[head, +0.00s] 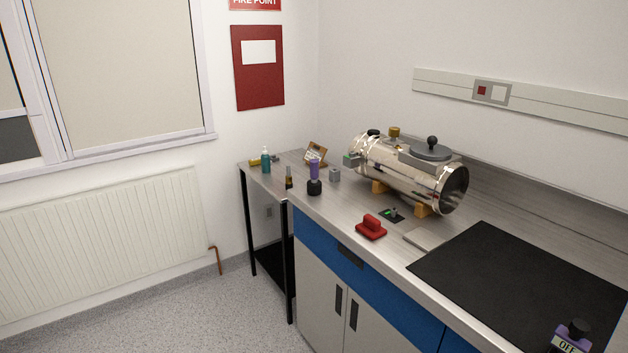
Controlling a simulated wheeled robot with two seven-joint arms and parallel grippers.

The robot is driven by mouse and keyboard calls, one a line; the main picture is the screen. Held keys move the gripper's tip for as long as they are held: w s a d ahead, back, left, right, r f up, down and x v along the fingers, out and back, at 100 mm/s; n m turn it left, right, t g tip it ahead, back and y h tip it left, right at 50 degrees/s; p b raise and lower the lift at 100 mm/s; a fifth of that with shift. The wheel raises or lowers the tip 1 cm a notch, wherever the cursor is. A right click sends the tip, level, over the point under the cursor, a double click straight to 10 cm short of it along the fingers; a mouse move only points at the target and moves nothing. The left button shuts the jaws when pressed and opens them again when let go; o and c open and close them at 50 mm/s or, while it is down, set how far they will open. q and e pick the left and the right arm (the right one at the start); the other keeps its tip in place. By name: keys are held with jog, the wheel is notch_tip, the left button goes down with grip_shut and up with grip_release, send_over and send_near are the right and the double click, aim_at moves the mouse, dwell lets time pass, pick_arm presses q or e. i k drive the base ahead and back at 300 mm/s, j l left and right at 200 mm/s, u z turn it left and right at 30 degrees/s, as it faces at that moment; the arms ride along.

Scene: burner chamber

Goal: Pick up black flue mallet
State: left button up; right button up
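An upright tool with a black head at the bottom and a purple handle (314,172) stands on the metal worktop, left of the steel chamber. It looks most like the black flue mallet, but it is small and I cannot be certain. A smaller upright item with a dark base and a brownish top (289,179) stands just left of it. Neither of my grippers is in view.
The steel burner chamber (405,170) rests on wooden blocks. A red-handled block (371,227), a grey plate (424,239) and a black mat (520,275) lie nearer. A teal bottle (266,162) stands on the side table. A purple OFF switch box (570,340) sits front right. Floor at left is clear.

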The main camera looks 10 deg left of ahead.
aim_at(314, 186)
jog(key=i+j+z, duration=0.15)
jog(key=i, duration=0.3)
jog(key=i+j+z, duration=0.2)
jog(key=i, duration=0.25)
jog(key=j, duration=0.1)
